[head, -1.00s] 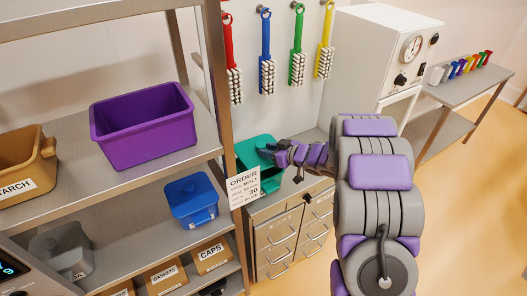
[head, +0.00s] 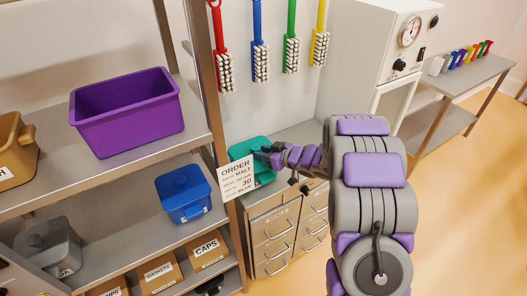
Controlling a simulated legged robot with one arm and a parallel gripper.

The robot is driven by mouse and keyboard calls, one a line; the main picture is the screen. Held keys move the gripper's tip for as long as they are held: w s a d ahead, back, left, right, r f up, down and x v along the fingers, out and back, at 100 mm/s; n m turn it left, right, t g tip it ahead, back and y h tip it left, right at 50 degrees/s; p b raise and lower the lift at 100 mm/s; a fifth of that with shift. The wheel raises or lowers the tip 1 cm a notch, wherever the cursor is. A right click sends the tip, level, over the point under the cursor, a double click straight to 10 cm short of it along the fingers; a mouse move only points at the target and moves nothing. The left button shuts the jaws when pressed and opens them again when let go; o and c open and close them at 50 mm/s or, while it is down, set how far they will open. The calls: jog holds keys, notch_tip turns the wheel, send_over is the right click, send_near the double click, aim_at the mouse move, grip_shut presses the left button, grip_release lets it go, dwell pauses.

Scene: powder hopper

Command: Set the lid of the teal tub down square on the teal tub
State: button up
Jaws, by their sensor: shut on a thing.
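The teal tub (head: 243,148) stands on the grey drawer cabinet, just right of the shelf post. The order card and my gripper hide part of it. My gripper (head: 266,157) reaches in from the right and is over the tub, its dark fingers shut. The lid of the teal tub appears to be what it holds, but lid and tub are the same teal and too small here to part clearly. I cannot tell whether the lid touches the tub rim or sits square.
The order card (head: 237,178) and shelf post (head: 205,90) are close on the left of the tub. Brushes (head: 259,60) hang behind it. A purple bin (head: 130,125) and a blue lidded tub (head: 185,197) are on the shelves. A white oven (head: 365,50) stands behind my arm.

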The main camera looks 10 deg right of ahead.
jog(key=shift+a, duration=0.7)
jog(key=o, duration=0.8)
jog(key=shift+a, duration=0.4)
jog(key=o, duration=0.3)
jog(key=shift+d, duration=0.3)
jog(key=shift+o, duration=0.2)
jog(key=shift+d, duration=0.6)
jog(key=shift+s+r, duration=0.2)
jog(key=shift+s, duration=0.1)
jog(key=p+v, duration=0.3)
jog(key=v, duration=1.3)
jog(key=shift+s+d+p, duration=0.15)
jog(key=shift+d+p, duration=0.1)
jog(key=shift+p, duration=0.05)
jog(key=shift+d, duration=0.3)
